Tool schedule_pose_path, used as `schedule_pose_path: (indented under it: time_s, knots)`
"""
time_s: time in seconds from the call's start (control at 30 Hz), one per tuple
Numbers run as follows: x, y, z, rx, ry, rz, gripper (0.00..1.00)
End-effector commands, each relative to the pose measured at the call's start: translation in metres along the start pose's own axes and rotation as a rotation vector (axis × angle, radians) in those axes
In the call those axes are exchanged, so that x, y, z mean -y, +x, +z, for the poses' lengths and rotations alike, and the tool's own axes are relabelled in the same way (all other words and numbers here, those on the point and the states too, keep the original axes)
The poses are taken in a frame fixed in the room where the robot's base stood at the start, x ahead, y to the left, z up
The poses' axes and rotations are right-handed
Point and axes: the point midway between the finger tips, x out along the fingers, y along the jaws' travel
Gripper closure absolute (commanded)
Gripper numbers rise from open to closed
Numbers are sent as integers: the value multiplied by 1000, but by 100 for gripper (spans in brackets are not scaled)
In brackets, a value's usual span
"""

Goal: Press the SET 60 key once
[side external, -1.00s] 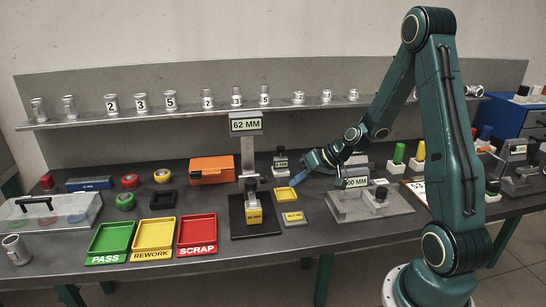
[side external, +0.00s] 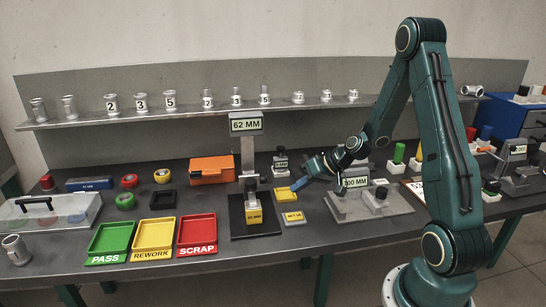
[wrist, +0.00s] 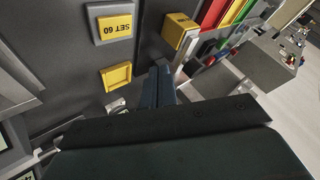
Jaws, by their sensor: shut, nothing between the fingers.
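The SET 60 key (side external: 293,218) is a yellow plate on a light grey base, lying on the bench right of the height gauge. Its lettering reads upside down in the wrist view (wrist: 115,27). My gripper (side external: 295,186) is shut and empty, with its blue fingertips low over the bench, behind the key in the side view. The fingertips (wrist: 159,70) also show in the wrist view, apart from the key. The gauge display (side external: 245,125) reads 62 MM. Whether the fingertips touch the bench or the small yellow tray cannot be told.
The small yellow tray (side external: 287,194) lies between the fingertips and the key. A yellow block (side external: 254,216) sits under the gauge on a dark base. A second gauge (side external: 355,183) stands close right of my gripper. Green, yellow and red trays (side external: 197,236) lie to the left.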

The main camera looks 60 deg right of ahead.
Motion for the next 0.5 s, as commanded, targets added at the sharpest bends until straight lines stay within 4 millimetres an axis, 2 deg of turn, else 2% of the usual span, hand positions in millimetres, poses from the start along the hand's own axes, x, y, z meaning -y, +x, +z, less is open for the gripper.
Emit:
schedule_pose_path:
  time_s: [0.5]
  knots:
    - [-26,36,27,2,3,0,100]
